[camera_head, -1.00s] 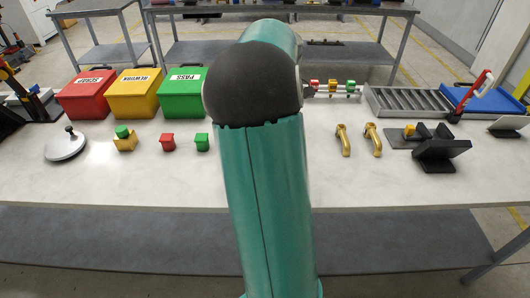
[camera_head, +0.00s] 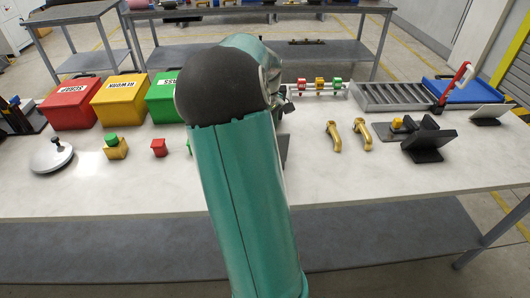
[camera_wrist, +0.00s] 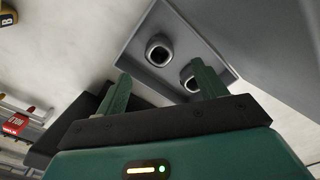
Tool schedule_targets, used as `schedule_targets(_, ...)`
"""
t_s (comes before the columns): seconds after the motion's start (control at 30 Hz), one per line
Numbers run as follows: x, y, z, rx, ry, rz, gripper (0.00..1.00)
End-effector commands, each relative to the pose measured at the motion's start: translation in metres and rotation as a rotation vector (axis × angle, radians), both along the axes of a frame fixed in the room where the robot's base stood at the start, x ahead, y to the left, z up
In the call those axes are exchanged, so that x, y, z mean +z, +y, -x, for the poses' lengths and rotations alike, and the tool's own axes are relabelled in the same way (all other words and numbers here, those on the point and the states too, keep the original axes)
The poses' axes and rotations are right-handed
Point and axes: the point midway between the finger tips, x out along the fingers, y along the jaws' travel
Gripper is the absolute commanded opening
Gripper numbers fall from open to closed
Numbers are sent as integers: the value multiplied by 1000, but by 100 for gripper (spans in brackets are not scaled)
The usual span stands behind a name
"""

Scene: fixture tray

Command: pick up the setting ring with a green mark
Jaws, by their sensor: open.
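In the head view, a thin rack (camera_head: 327,91) at the back of the bench carries small coloured pieces: a red one (camera_head: 302,86), a yellow one (camera_head: 319,86) and a green one (camera_head: 337,84) at the right. They are too small to tell whether they are setting rings. My gripper (camera_wrist: 161,72) shows in the wrist view with its two green fingers apart and nothing between them. Beyond the fingertips is a grey tray (camera_wrist: 220,62) with two dark-centred round fittings (camera_wrist: 158,51). In the head view my arm hides the gripper.
Red (camera_head: 70,103), yellow (camera_head: 120,100) and green (camera_head: 164,97) bins stand at the left. Two gold handles (camera_head: 333,136) lie right of my arm, near a black stand (camera_head: 428,143). A slotted grey tray (camera_head: 398,96) is at the back right. The bench front is clear.

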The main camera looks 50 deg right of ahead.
Motion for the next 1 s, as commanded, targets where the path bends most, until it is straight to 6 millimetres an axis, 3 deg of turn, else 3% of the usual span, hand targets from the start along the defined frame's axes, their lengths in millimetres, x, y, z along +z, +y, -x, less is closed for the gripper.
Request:
schedule_targets(0.1,-23,1,0,1,3,-3,71)
schedule_targets(0.37,-42,2,-2,2,2,-1,71)
schedule_targets(0.67,-84,1,-2,1,3,-1,71)
schedule_targets(0.93,-88,0,-2,2,0,0,71)
schedule_targets(1.0,-88,0,-2,2,0,0,57)
